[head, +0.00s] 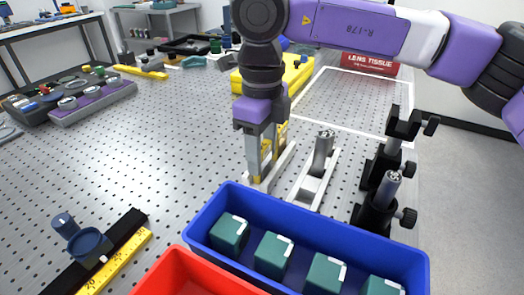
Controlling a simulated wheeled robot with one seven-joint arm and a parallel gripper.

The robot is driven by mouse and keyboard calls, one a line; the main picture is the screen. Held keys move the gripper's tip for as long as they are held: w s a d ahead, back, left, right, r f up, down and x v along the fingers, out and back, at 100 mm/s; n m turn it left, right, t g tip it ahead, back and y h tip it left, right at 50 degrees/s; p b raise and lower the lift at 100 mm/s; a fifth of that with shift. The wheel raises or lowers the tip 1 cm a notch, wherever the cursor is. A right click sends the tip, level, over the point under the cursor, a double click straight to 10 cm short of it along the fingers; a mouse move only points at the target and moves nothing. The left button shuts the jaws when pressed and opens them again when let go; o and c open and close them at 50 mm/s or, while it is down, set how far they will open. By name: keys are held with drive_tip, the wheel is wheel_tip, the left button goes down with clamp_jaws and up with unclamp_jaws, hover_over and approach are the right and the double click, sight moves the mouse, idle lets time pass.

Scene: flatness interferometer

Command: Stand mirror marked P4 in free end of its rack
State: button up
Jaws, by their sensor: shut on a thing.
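My gripper (264,172) points down over the left one of two pale slotted racks (286,160), low at its near end. It is shut on a thin grey piece, which its fingers mostly hide; I cannot read a P4 mark on it. I cannot tell whether the piece touches the rack. The second rack (305,198) lies just to the right, roughly parallel. A grey cylindrical piece (322,155) with a speckled top stands upright in it.
A blue bin (340,236) with several green blocks and a red bin (195,275) stand in front. Black post mounts (375,205) stand close on the right. A yellow case (300,78) is behind.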

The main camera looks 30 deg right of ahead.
drive_tip(key=shift+f, duration=0.15)
drive_tip(key=o, duration=1.2)
drive_tip(key=shift+c, duration=0.2)
wheel_tip(320, 180, up, 12)
drive_tip(key=p, duration=0.1)
drive_tip(key=shift+r, duration=0.25)
